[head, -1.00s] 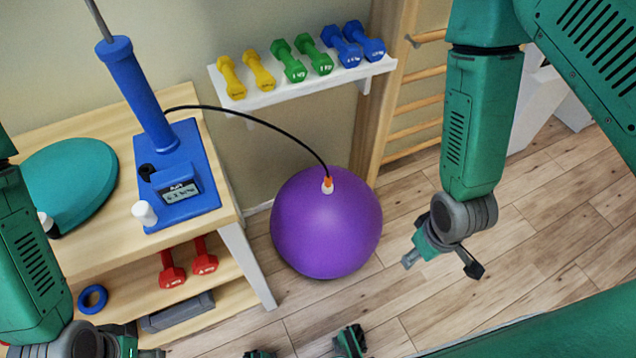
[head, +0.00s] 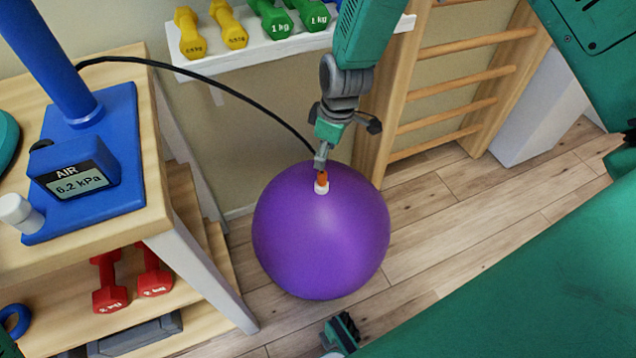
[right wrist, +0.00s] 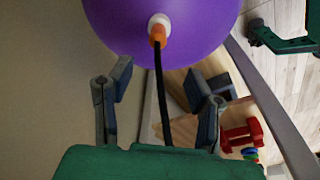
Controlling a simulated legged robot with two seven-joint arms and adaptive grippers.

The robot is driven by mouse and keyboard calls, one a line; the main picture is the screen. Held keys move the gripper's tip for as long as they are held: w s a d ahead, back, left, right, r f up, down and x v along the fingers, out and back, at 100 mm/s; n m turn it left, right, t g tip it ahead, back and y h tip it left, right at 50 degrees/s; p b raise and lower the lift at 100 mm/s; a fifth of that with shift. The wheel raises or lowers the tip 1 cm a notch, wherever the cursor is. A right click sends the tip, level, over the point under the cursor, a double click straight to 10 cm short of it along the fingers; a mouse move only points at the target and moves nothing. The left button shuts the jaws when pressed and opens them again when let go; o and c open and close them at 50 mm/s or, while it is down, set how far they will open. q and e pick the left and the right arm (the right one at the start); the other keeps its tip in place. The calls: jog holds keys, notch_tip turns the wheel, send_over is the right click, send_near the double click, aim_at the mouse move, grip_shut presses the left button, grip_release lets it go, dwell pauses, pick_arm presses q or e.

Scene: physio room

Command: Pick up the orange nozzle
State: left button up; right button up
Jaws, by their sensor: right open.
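The orange nozzle (head: 322,178) sits in the white valve (head: 321,188) on top of the purple ball (head: 320,235), at the end of the black hose (head: 235,98). My right gripper (head: 321,157) points down just above the nozzle and partly covers the hose end. In the right wrist view the gripper (right wrist: 158,74) is open, with the hose running between its fingers. There the nozzle (right wrist: 158,34) lies beyond the fingertips, in line with the gap.
The blue pump (head: 85,165) with its gauge reading 6.2 kPa stands on the wooden table (head: 150,215) at left. A white shelf (head: 263,52) with dumbbells is behind. Wooden wall bars (head: 455,65) stand right of the ball. Floor right of the ball is clear.

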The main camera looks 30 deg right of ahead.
aim_at(323, 172)
jog(key=f, duration=0.3)
jog(key=shift+w+d+f+b, duration=0.15)
jog(key=shift+w+f+b, duration=0.05)
jog(key=shift+b, duration=0.15)
jog(key=shift+d+f, duration=0.2)
jog(key=shift+f, duration=0.3)
jog(key=f+b, duration=0.2)
jog(key=f, duration=0.1)
jog(key=a+f+b, duration=0.1)
jog(key=f, duration=0.1)
jog(key=shift+w, duration=0.3)
jog(key=shift+d, duration=0.15)
jog(key=shift+c, duration=0.8)
pick_arm(q)
jog(key=f, duration=0.3)
jog(key=shift+d+f, duration=0.25)
jog(key=shift+f, duration=0.15)
pick_arm(e)
grip_shut()
